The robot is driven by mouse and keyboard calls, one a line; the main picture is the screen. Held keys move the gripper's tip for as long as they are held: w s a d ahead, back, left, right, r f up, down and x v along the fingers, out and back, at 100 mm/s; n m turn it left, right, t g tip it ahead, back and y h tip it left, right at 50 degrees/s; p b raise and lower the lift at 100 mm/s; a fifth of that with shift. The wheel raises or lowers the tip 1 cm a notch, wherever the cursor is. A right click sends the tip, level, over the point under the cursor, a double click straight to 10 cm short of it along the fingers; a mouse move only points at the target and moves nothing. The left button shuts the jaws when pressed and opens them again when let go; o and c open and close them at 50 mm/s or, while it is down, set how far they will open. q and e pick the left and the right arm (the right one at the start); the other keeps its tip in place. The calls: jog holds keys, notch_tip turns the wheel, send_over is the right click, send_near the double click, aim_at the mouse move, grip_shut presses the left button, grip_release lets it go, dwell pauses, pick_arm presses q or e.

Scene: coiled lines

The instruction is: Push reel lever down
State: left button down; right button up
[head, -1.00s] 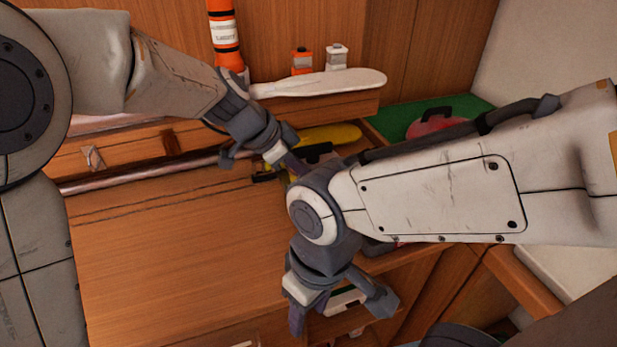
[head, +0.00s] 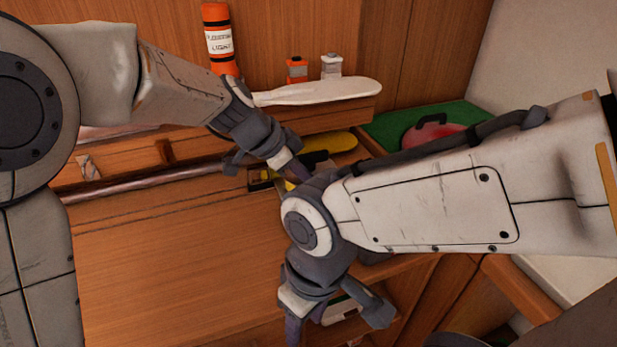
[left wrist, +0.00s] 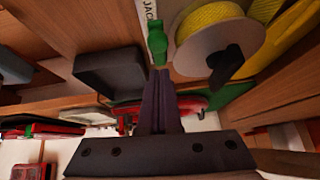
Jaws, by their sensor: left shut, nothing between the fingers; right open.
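In the left wrist view a reel (left wrist: 196,50) with a pale round flange carries yellow line, and a black lever (left wrist: 228,66) sticks out from its face. My left gripper (left wrist: 160,76) is shut and empty. Its fingertips are to the left of the lever and below the flange in that view, apparently apart from the lever. In the head view my left gripper (head: 290,168) is beside the black and yellow parts at the shelf, and my right forearm partly hides this spot. My right gripper (head: 335,316) is open and empty, lower in the view, over the lower shelf area.
An orange cylinder (head: 218,40), a small orange item (head: 297,69) and a small white item (head: 331,66) stand behind a long white piece (head: 320,91). A red item (head: 434,133) lies on a green surface (head: 385,124). The wooden top (head: 170,270) is clear.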

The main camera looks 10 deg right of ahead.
pick_arm(q)
notch_tip(320, 180, up, 5)
jog(key=p, duration=0.2)
jog(key=shift+s+p, duration=0.1)
jog(key=shift+p, duration=0.25)
jog(key=a+f+b+v, duration=0.1)
jog(key=v, duration=0.8)
jog(key=shift+s+a, duration=0.2)
jog(key=shift+a, duration=0.15)
jog(key=shift+f, duration=0.1)
jog(key=s+a+f+n+y+p, duration=0.1)
jog(key=s+a+n+y+p, duration=0.1)
jog(key=s, duration=0.5)
jog(key=s+a+f+n+g+y+p, duration=0.1)
jog(key=s+a+f+n+y+p, duration=0.1)
jog(key=s, duration=0.6)
jog(key=s+a+f+n+y+p, duration=0.2)
jog(key=s+a+n+p, duration=0.2)
jog(key=s, duration=0.4)
jog(key=shift+f+n+g+p, duration=0.25)
jog(key=shift+n+g+p, duration=0.2)
jog(key=shift+p, duration=0.5)
jog(key=shift+a, duration=0.15)
